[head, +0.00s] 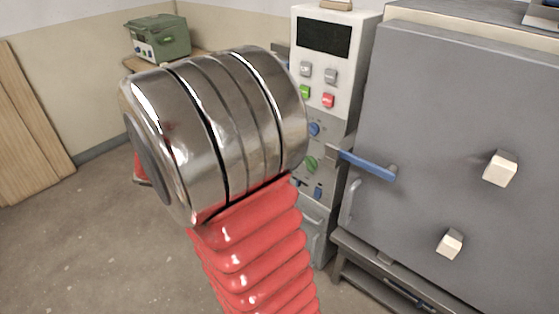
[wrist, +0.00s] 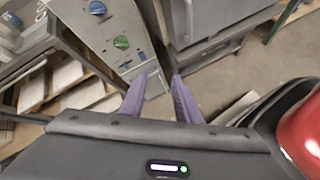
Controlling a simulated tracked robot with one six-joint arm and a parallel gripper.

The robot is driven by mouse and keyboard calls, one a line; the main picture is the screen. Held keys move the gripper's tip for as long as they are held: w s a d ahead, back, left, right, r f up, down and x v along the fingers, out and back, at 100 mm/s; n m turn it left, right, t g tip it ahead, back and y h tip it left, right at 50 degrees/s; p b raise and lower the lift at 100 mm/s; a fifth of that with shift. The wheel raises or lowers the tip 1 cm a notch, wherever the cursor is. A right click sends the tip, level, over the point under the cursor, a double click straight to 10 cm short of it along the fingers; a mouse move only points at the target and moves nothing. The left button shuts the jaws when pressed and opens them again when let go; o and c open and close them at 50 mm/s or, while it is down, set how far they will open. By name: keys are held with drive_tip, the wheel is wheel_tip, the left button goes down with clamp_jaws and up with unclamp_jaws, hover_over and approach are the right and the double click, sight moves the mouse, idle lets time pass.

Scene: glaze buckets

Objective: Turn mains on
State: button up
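The control cabinet (head: 340,55) stands beside the kiln in the head view, with a dark display, several push buttons, a blue knob (head: 314,129), a green knob (head: 311,164) and small blue switches below. My arm hides part of its left side. The wrist view also shows the cabinet (wrist: 105,28), with the blue knob (wrist: 97,8), the green knob (wrist: 121,42) and the blue switches (wrist: 127,65). I cannot read which control is the mains. My gripper (wrist: 158,77) has two purple fingers, apart and empty, in front of the cabinet's lower part. The head view does not show them.
The grey kiln (head: 440,130) with a blue handle (head: 368,165) stands right of the cabinet on a dark stand (head: 375,280). A green box (head: 160,38) sits at the back left. Wooden boards (head: 30,120) lean at the left. Floor at the left is clear.

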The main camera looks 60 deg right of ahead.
sight(309, 164)
drive_tip(key=w+d+f+n+t+h, duration=0.1)
drive_tip(key=w+d+f+n+h, duration=0.2)
drive_tip(key=d+f+n+h, duration=0.5)
drive_tip(key=d+f+n, duration=0.8)
drive_tip(key=d+f, duration=0.7)
drive_tip(key=d, duration=0.1)
drive_tip(key=shift+f+n, duration=0.25)
drive_tip(key=shift+n, duration=0.15)
drive_tip(key=shift+s+d, duration=0.1)
drive_tip(key=shift+d, duration=0.05)
drive_tip(key=s+d, duration=0.2)
drive_tip(key=d, duration=1.1)
drive_tip(key=shift+d, duration=0.25)
clamp_jaws()
